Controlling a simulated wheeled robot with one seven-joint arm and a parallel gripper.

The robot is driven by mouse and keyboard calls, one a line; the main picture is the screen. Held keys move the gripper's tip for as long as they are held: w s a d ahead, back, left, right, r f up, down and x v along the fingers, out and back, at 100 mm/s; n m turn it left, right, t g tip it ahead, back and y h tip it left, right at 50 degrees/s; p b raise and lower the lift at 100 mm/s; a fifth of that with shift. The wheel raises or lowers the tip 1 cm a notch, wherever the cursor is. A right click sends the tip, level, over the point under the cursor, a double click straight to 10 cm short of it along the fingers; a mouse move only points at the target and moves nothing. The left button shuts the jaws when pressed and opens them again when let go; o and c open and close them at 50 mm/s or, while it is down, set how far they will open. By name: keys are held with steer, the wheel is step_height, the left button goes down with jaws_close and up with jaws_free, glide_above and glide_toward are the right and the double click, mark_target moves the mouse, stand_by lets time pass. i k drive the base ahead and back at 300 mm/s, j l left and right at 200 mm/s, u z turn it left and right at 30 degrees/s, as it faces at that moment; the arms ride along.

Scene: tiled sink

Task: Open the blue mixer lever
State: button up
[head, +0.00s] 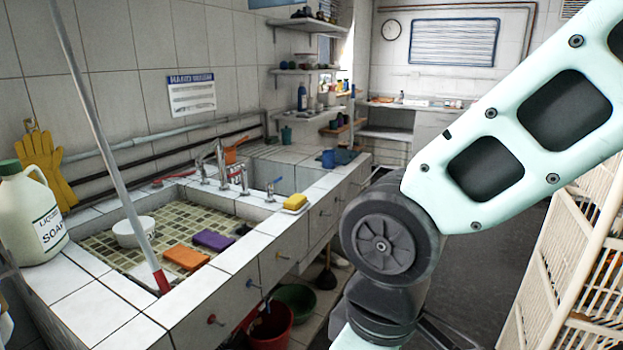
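A small blue lever (276,181) sits on top of a short metal valve (270,192) at the right rim of the tiled sink. It looks small, and its exact angle is hard to tell. A metal faucet (221,165) stands at the back of the sink, left of the blue lever. A red lever (170,179) shows on the faucet's left side. My gripper is outside the view; only links of my arm show, at the right, well apart from the blue lever.
The sink basin holds a white bowl (134,232), an orange sponge (187,258) and a purple sponge (213,240). A yellow sponge (295,202) lies on the rim beside the lever. A soap jug (32,215) stands left. A white rack (570,255) stands right.

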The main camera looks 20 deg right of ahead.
mark_target(270, 185)
steer(key=i+l+u, duration=0.4)
steer(key=i, duration=0.4)
steer(key=i+l+u, duration=0.4)
steer(key=i+l, duration=0.25)
steer(key=l, duration=0.2)
